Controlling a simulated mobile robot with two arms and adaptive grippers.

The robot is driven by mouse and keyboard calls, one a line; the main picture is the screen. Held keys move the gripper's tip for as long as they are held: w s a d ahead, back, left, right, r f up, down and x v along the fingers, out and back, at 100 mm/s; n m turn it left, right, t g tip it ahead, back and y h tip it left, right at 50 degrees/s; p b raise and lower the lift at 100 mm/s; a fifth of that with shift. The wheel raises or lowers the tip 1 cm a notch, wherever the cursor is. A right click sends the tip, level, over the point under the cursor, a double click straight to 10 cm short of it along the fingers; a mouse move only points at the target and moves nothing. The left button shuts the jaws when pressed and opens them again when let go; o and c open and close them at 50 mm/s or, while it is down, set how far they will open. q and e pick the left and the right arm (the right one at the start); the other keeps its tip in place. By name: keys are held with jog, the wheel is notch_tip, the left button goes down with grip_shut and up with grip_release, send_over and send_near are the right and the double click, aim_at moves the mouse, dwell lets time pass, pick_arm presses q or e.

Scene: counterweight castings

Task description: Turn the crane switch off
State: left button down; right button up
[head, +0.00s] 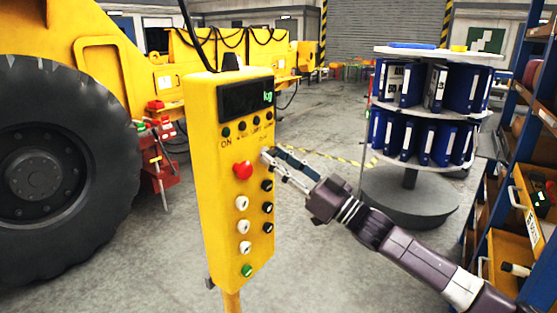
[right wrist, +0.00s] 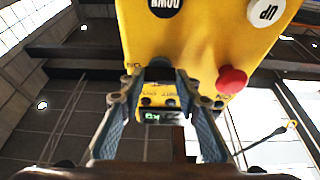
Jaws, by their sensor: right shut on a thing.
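The yellow control box (head: 205,185) stands upright on a yellow post in the head view, with a dark display (head: 247,100) at its top. A red mushroom button (head: 242,170) sits on its face. My right gripper (head: 268,156) reaches in from the right and is at the box face, right of the red button. Its fingers (right wrist: 165,74) are shut on a small dark knob, the crane switch, largely hidden by the fingertips. I cannot tell which way the knob points. My left gripper is not in view.
White and black buttons (head: 242,203) run down the box below the switch. A big yellow vehicle with a black tyre (head: 60,170) stands at left. A round rack of blue binders (head: 410,100) and a blue shelf with bins (head: 528,215) stand at right.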

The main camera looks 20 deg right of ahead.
jog(key=shift+n, duration=0.5)
jog(key=n+g+y, duration=0.1)
jog(key=n, duration=0.1)
jog(key=n+g+y, duration=0.1)
jog(key=n, duration=0.2)
jog(key=shift+w+d+r, duration=0.1)
jog(key=shift+d, duration=0.05)
jog(key=n+g, duration=0.1)
jog(key=n, duration=0.2)
jog(key=n+g+y, duration=0.1)
jog(key=n+g, duration=0.1)
jog(key=n, duration=0.1)
jog(key=shift+r+n, duration=0.1)
jog(key=shift+n, duration=0.2)
jog(key=n+g+p, duration=0.1)
jog(key=n+g, duration=0.1)
jog(key=n, duration=0.3)
jog(key=shift+w+d+r, duration=0.1)
jog(key=shift+n+g+h+p, duration=0.2)
jog(key=shift+n+g+h, duration=0.15)
jog(key=shift+n, duration=0.85)
jog(key=shift+n+g+h+p, duration=0.2)
jog(key=shift+n+g, duration=0.25)
jog(key=shift+n, duration=0.75)
jog(key=o, duration=1.2)
jog(key=shift+c, duration=0.2)
